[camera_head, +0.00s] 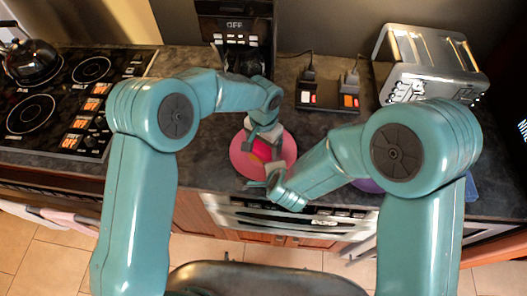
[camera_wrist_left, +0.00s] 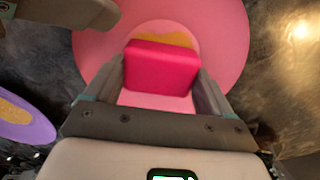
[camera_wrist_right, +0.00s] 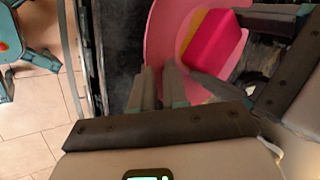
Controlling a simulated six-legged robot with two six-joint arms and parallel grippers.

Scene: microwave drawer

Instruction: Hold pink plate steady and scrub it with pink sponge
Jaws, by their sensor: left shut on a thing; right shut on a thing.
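The pink plate (camera_head: 285,157) lies on the dark counter, just behind its front edge. It fills much of the left wrist view (camera_wrist_left: 95,48) and has a yellow-orange patch (camera_wrist_left: 180,39) on it. My left gripper (camera_head: 263,136) is shut on the pink sponge (camera_wrist_left: 160,65), over the middle of the plate; whether the sponge touches the plate is hard to tell. My right gripper (camera_wrist_right: 160,85) is shut on the plate's near rim, its fingers close together. The sponge also shows in the right wrist view (camera_wrist_right: 214,46), next to the left gripper's fingers.
A purple plate (camera_wrist_left: 30,127) with a yellowish patch lies to the right of the pink one, mostly hidden by my right arm in the head view. A toaster (camera_head: 425,65), a power strip (camera_head: 327,98), a coffee machine (camera_head: 235,30) and a stove (camera_head: 70,100) surround the work area.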

